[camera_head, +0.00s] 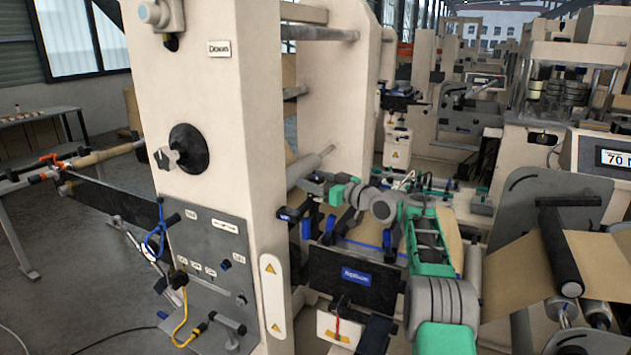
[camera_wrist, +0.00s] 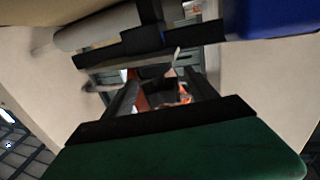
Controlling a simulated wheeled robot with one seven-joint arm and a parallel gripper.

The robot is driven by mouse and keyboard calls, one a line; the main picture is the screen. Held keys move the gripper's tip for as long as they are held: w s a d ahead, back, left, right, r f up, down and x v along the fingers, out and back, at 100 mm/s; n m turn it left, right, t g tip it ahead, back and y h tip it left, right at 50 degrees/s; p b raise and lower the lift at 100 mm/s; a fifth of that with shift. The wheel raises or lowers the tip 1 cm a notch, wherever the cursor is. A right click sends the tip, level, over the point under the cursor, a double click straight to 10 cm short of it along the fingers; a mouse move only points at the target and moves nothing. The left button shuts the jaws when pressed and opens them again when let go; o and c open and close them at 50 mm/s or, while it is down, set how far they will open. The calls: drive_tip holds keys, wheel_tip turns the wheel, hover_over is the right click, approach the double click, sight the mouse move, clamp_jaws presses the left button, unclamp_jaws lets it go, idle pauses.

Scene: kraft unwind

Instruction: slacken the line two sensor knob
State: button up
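My gripper (camera_wrist: 163,88) shows in the wrist view as two dark fingers standing apart above a green body, with nothing clearly held between them. In the head view my green and grey arm reaches up and left to the sensor area beside the cream column; the fingertips are not clear there. Small blue-handled parts (camera_head: 308,227) sit there above a black box with a blue label (camera_head: 356,277). I cannot tell which part is the line two sensor knob. A large black knob with a grey grip (camera_head: 185,149) is on the column face, away from my arm.
The cream column (camera_head: 235,120) stands left of my arm. A grey panel (camera_head: 212,262) with a blue cable and a yellow cable is on its front. A brown paper web with a black roller (camera_head: 562,250) lies to the right. In the wrist view a blue block (camera_wrist: 270,18) is close at upper right.

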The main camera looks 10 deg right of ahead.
sight(314, 176)
drive_tip(key=shift+r, duration=0.35)
wheel_tip(314, 176, up, 3)
drive_tip(key=shift+s+f+b, duration=0.1)
drive_tip(key=shift+f+b, duration=0.05)
drive_tip(key=shift+b, duration=0.25)
drive_tip(key=s+r+b, duration=0.6)
drive_tip(key=s+r, duration=0.3)
drive_tip(key=s, duration=0.4)
drive_tip(key=shift+s+r, duration=0.3)
drive_tip(key=shift+s, duration=0.1)
drive_tip(key=shift+b, duration=0.3)
